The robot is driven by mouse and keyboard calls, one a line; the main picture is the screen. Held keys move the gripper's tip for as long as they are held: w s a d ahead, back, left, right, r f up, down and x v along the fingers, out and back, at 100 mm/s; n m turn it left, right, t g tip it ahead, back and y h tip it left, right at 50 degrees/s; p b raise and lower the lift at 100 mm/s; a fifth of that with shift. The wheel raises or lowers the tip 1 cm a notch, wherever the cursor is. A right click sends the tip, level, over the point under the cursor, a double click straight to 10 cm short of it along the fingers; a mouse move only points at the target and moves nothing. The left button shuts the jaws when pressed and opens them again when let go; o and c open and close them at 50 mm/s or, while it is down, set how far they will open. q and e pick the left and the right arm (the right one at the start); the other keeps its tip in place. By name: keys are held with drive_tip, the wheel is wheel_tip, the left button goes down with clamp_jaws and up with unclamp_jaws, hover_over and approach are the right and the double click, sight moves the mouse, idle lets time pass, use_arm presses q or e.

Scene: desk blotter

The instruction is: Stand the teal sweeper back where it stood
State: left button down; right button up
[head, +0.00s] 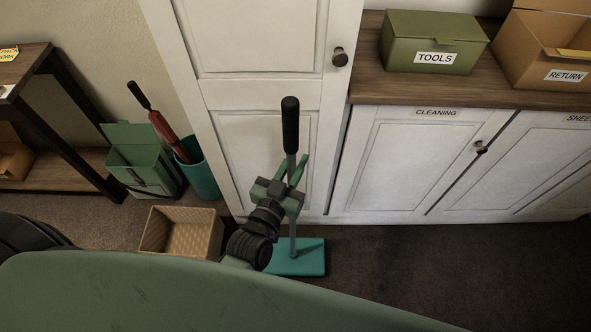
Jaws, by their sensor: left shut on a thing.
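The teal sweeper (308,257) is upright in front of the white cabinets, with a flat teal head low at the carpet, a grey pole and a black grip on top. I cannot tell whether its head touches the floor. My left gripper (290,178) is shut on the sweeper's pole, below the black grip. My left arm hides part of the pole and the head's left side. My right gripper is not in view.
A wicker basket (181,233) stands on the floor left of the sweeper. A teal bin (199,178) with a red umbrella and a green box (143,160) stand further left. White cabinets (400,165) rise close behind. The carpet at right is clear.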

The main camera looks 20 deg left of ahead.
use_arm(q)
drive_tip(key=shift+f, duration=0.5)
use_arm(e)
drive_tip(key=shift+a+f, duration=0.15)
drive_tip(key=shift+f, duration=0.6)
use_arm(q)
drive_tip(key=shift+s+f+b, duration=0.15)
drive_tip(key=shift+f+b, duration=0.3)
drive_tip(key=shift+f, duration=0.35)
drive_tip(key=c, duration=1.5)
unclamp_jaws()
drive_tip(key=shift+f, duration=0.25)
drive_tip(key=shift+o, duration=0.9)
drive_tip(key=shift+r, duration=0.15)
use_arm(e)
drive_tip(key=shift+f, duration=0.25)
